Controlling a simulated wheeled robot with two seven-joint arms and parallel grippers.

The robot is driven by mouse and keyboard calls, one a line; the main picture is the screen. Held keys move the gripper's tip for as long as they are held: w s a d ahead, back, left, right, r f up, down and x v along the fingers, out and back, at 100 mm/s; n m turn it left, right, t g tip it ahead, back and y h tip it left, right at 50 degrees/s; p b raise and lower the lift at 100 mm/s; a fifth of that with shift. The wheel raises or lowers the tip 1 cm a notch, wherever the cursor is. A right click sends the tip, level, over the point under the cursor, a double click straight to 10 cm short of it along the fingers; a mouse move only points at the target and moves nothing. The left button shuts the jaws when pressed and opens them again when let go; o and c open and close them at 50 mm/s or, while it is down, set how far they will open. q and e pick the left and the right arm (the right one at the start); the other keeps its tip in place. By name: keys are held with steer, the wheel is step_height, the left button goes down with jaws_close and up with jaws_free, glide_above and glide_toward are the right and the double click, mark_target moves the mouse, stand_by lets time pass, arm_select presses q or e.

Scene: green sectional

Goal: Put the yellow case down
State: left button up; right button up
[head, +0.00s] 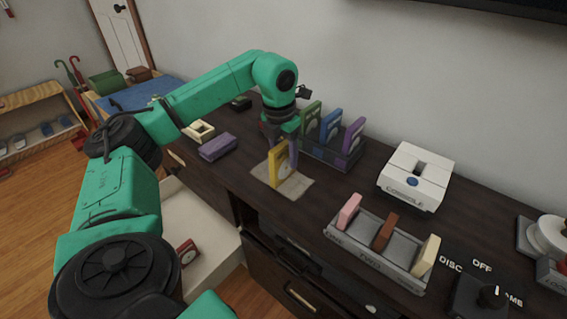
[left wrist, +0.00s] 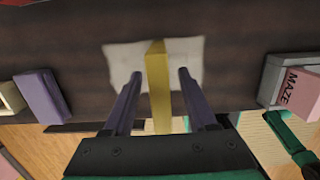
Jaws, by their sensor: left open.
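The yellow case (head: 274,168) stands upright on a pale square mat (head: 302,187) on the dark cabinet top. It also shows in the left wrist view (left wrist: 157,85), edge-on, over the mat (left wrist: 122,60). My left gripper (head: 283,152) reaches down to the case from above. Its two purple-grey fingers (left wrist: 157,78) are open, one on each side of the case, with a visible gap on both sides. From these frames I cannot tell whether the case leans slightly. My right gripper is not in view.
Behind stands a rack (head: 336,153) with green, blue and purple cases. A purple case (head: 217,147) lies to the left. A slotted grey holder (head: 345,238) with several cartridges and a white console (head: 416,175) stand to the right. An open drawer (head: 205,225) juts out below.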

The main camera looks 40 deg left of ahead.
arm_select(q)
steer(key=shift+f, duration=0.15)
stand_by(0.5)
jaws_close()
